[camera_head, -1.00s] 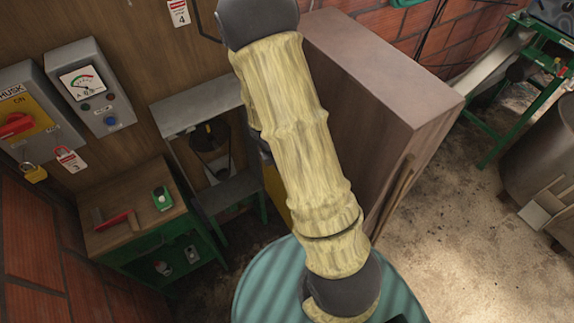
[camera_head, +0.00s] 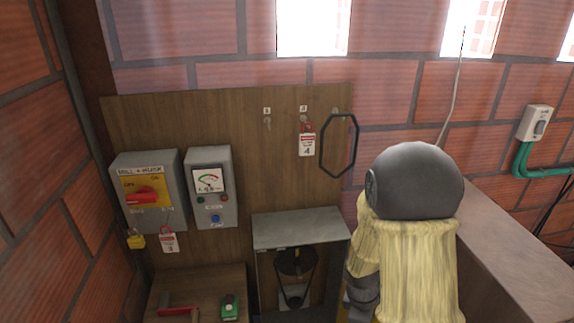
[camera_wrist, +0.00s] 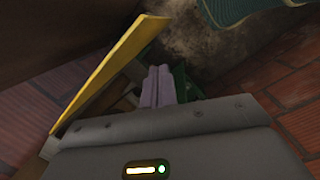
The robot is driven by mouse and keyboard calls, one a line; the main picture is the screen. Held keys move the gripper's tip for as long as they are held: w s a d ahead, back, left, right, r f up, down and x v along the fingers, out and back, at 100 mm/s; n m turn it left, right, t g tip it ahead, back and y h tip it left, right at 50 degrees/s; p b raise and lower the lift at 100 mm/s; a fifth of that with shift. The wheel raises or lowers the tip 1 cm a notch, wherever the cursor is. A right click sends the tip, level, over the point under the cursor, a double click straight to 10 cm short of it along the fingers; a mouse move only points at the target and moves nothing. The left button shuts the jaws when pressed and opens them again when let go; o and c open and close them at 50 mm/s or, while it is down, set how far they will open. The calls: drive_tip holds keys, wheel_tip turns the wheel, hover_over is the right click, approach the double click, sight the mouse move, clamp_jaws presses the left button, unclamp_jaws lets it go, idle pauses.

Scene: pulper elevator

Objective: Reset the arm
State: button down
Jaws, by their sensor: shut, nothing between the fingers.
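My arm, in a straw-coloured sleeve with a dark grey rounded joint, rises at the lower right of the head view. Its far end and my gripper are out of that view. In the wrist view my gripper (camera_wrist: 158,88) shows as two pale purple fingers side by side, shut and empty. They point toward a dim area with green parts behind them.
A yellow panel edge (camera_wrist: 108,68) runs close left of the fingers. The head view shows a switch box (camera_head: 147,190), a meter box (camera_head: 209,186), a hanging black loop (camera_head: 338,146), a grey-topped housing (camera_head: 300,229) and a brown cabinet (camera_head: 515,255) beside my arm.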

drive_tip(key=s+a+r+m+t+y+b, duration=0.2)
drive_tip(key=s+m+b, duration=0.4)
drive_tip(key=m, duration=0.7)
drive_tip(key=shift+s+a+r+b, duration=0.3)
drive_tip(key=shift+a+r+b, duration=0.2)
drive_tip(key=shift+a, duration=0.65)
drive_tip(key=shift+w, duration=0.1)
drive_tip(key=shift+a, duration=0.1)
